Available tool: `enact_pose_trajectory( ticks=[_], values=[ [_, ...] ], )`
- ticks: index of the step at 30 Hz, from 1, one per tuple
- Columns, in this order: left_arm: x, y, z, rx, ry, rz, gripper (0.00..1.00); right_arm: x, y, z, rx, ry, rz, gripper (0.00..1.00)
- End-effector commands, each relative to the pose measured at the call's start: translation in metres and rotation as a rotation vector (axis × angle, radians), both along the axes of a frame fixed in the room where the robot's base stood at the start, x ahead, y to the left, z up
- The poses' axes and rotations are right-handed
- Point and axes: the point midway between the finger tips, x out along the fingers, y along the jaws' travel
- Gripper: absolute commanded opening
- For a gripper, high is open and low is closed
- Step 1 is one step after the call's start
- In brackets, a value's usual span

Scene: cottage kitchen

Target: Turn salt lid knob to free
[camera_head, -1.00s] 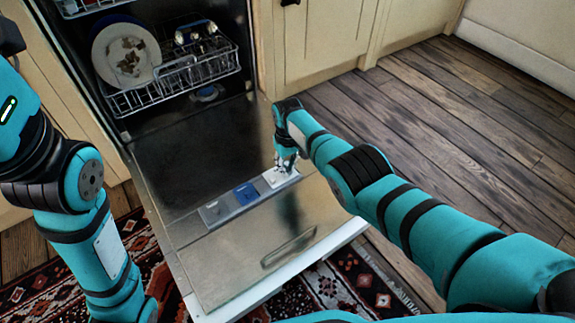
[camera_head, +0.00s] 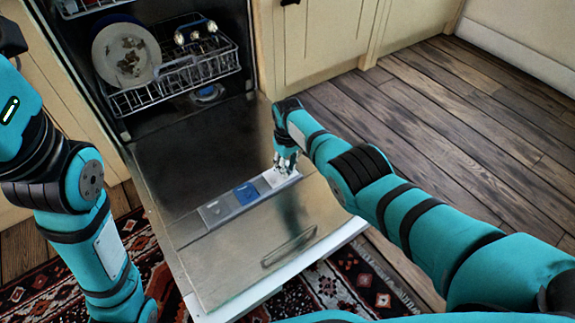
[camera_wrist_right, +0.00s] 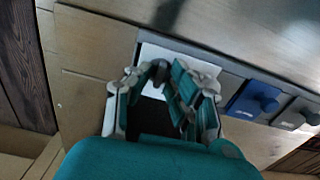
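The dishwasher door (camera_head: 200,160) is folded down flat, with a row of three lids set in it: white, blue and grey. The white lid (camera_wrist_right: 153,52) has a dark upright knob (camera_wrist_right: 159,73). The blue lid (camera_wrist_right: 252,98) and the grey lid (camera_wrist_right: 296,114) lie to its right in the wrist view. I cannot read which lid is marked salt. My right gripper (camera_wrist_right: 160,78) points down at the white lid, its fingertips close on either side of the dark knob. Whether they touch it does not show. In the head view my right gripper (camera_head: 286,163) covers part of that lid. My left gripper is out of frame.
The lower rack (camera_head: 185,70) stands inside the dishwasher with a dirty plate (camera_head: 126,55) and other dishes. A patterned rug (camera_head: 350,285) lies under the door. A cream cabinet (camera_head: 315,45) is beside the dishwasher; the wooden floor (camera_head: 450,110) at right is clear.

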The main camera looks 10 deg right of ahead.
Motion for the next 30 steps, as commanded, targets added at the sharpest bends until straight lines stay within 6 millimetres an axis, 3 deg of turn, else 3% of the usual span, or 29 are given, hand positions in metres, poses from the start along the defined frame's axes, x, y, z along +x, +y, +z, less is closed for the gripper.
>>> enact_pose_trajectory(
  ticks=[11,17,21,30],
  values=[
    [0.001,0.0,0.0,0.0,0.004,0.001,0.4,0.001,0.0,0.001,0.001,-0.002,-0.001,0.31],
    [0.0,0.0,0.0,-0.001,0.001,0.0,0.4,0.002,0.0,0.015,0.002,-0.005,-0.001,0.31],
    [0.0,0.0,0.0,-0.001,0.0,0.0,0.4,0.001,0.0,0.034,0.001,-0.006,-0.001,0.31],
    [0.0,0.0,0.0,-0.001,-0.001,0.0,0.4,0.001,0.0,0.098,0.001,-0.004,0.0,0.31]
  ],
)
